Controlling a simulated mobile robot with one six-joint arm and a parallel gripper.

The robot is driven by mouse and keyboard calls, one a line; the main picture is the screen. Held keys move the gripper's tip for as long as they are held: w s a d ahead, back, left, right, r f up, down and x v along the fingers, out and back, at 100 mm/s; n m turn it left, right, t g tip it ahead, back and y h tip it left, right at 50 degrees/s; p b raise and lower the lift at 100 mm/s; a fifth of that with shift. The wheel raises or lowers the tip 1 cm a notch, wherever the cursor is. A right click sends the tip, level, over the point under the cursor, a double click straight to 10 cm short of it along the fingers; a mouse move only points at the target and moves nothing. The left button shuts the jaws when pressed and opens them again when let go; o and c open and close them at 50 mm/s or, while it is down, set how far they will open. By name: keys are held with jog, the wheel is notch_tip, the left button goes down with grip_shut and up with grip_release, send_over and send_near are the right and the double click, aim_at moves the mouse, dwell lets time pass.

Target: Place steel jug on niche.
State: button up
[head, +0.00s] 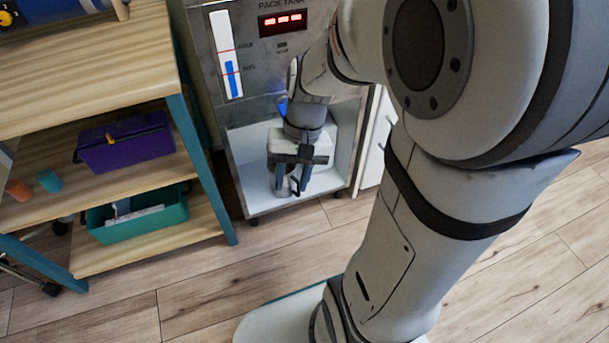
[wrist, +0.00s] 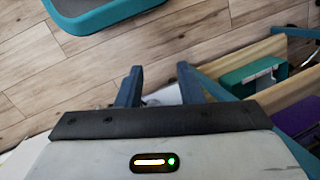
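The niche (head: 238,148) is the white-lined recess low in the steel PACK TANK unit. My gripper (head: 294,188) is inside the niche opening, pointing down, in the head view. A grey metallic thing, probably the steel jug (head: 280,184), shows beside the fingers low in the niche. Most of it is hidden by my gripper. In the wrist view my two blue fingers (wrist: 160,85) stand apart. A pale grey piece, probably of the jug (wrist: 166,95), shows between them. I cannot tell whether the fingers touch it or whether it rests on the niche floor.
A wooden shelf unit (head: 85,62) stands left of the tank, with a purple box (head: 125,148) and a green bin (head: 137,218). Two small cups, one orange (head: 18,190) and one teal (head: 48,180), sit on its middle shelf. Wooden floor (head: 215,290) is clear in front.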

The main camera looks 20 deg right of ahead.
jog(key=s+r+n+t+h, duration=0.1)
jog(key=s+d+r+n+t+h, duration=0.1)
jog(key=s+r+n, duration=0.1)
jog(key=shift+s+d+r+t+h, duration=0.15)
jog(key=shift+r+t+h, duration=0.05)
jog(key=shift+t+h, duration=0.2)
jog(key=s+a+r+n+y+p, duration=0.1)
jog(key=a+r+n+p, duration=0.1)
jog(key=r+p, duration=1.1)
jog(key=s+a+r+n+p, duration=0.1)
jog(key=a+r+p, duration=0.1)
jog(key=r+p, duration=1.05)
jog(key=d+r+m+t+p, duration=0.1)
jog(key=d+r+p, duration=0.1)
jog(key=r+p, duration=1)
jog(key=d+r+m+t+h+p, duration=0.1)
jog(key=d+r+m+p, duration=0.1)
jog(key=r+p, duration=1.1)
notch_tip(320, 180, up, 6)
jog(key=shift+w+d+t, duration=0.15)
jog(key=shift+w+t, duration=0.15)
jog(key=shift+t, duration=0.1)
